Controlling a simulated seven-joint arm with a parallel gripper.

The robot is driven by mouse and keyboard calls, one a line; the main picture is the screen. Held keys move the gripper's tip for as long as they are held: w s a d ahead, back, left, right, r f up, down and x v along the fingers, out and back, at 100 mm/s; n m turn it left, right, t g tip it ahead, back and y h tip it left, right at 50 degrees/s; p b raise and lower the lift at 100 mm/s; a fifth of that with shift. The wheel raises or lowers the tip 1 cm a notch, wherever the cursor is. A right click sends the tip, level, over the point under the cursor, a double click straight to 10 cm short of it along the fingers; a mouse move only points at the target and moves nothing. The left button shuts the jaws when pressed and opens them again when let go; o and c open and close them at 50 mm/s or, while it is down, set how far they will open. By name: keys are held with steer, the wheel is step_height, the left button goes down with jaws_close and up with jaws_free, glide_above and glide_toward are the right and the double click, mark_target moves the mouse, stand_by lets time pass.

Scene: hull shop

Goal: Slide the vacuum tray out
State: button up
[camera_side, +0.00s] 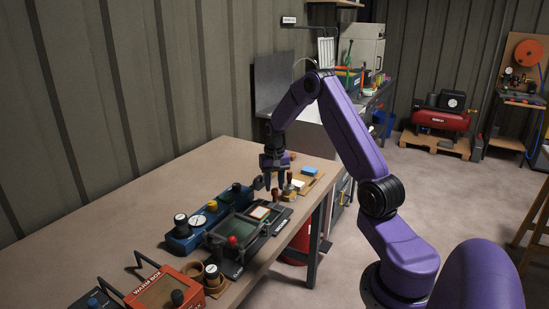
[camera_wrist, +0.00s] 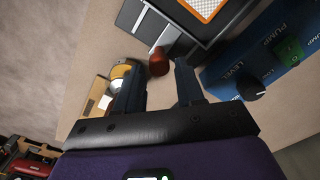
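The vacuum tray (camera_side: 275,219) is a dark, flat part on the bench unit. In the wrist view a reddish-brown knob (camera_wrist: 158,62) sits at the near edge of the dark unit (camera_wrist: 170,22), beside a pale metal strip. My gripper (camera_wrist: 157,74) is open, with its two fingers apart on either side of the knob. Contact with the knob is not visible. In the side view my gripper (camera_side: 275,186) points down just beyond the tray.
A blue pump box (camera_side: 205,220) with knobs stands along the unit's wall side, close to my fingers in the wrist view (camera_wrist: 262,75). A wooden-handled tool (camera_side: 290,188) stands close by.

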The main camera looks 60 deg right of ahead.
step_height(320, 180, up, 16)
steer(key=shift+f, duration=0.25)
steer(key=shift+a, duration=0.1)
stand_by(0.4)
steer(key=s+a+n, duration=0.2)
steer(key=a+n, duration=0.1)
steer(key=a, duration=0.6)
steer(key=s+a+r+n, duration=0.1)
steer(key=s+a+n, duration=0.25)
steer(key=a, duration=0.55)
steer(key=s+a+n, duration=0.2)
steer(key=a+n, duration=0.2)
steer(key=a, duration=0.5)
steer(key=s+a+f+n, duration=0.1)
steer(key=s+a+n, duration=0.1)
steer(key=s, duration=0.5)
steer(key=s+a+f+n, duration=0.1)
steer(key=s+a+n, duration=0.2)
steer(key=s+n, duration=0.2)
steer(key=s+a+f+n, duration=0.1)
steer(key=s+n, duration=0.3)
steer(key=s, duration=0.6)
steer(key=shift+s+a+f, duration=0.25)
steer(key=shift+s+a, duration=0.15)
steer(key=shift+a, duration=0.25)
